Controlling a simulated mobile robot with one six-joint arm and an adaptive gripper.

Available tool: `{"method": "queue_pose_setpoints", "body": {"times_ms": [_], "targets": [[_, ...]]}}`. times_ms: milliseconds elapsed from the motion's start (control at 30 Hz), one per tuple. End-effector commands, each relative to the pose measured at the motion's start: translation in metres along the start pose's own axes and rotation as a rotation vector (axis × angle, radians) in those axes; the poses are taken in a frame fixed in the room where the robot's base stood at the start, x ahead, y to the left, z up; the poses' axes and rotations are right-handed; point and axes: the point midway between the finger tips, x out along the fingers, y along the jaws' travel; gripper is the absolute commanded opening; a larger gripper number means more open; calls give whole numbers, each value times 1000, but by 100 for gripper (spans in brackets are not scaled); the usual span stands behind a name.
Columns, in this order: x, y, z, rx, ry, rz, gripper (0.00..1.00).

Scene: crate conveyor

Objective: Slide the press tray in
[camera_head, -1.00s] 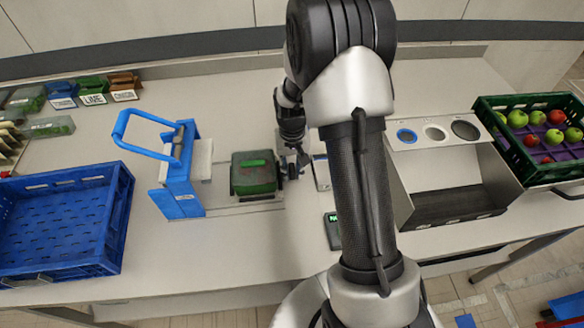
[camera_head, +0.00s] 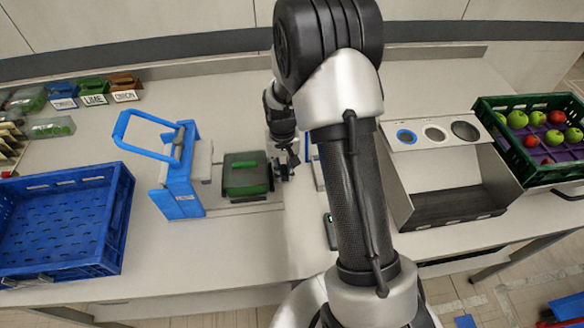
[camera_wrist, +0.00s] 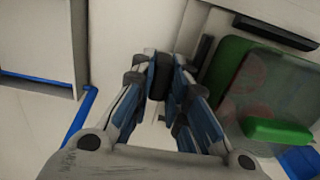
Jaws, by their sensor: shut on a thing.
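A green box (camera_head: 247,178) sits on the tray. In the wrist view the green box (camera_wrist: 275,132) shows a clear cover with reddish shapes under it. My gripper (camera_head: 283,168) is at the tray's right side. In the wrist view my gripper (camera_wrist: 160,92) is shut on the tray's dark round knob (camera_wrist: 158,88). The fingers partly hide the knob, and the tray's left end lies close to the press.
A blue crate (camera_head: 122,215) stands at the left. Small labelled bins (camera_head: 93,92) are at the back left. A grey stand with round openings (camera_head: 410,165) and a green crate of apples (camera_head: 488,112) are at the right. A small dark device (camera_head: 330,232) lies near my arm.

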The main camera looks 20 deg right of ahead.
Motion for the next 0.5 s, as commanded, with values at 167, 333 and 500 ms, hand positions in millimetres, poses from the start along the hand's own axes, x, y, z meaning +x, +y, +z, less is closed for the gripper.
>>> {"method": "queue_pose_setpoints", "body": {"times_ms": [167,333,500], "targets": [[-1,-56,0,-9,2,-1,0],[-1,-93,0,-5,2,-1,0],[-1,-106,0,-1,3,-1,0]]}}
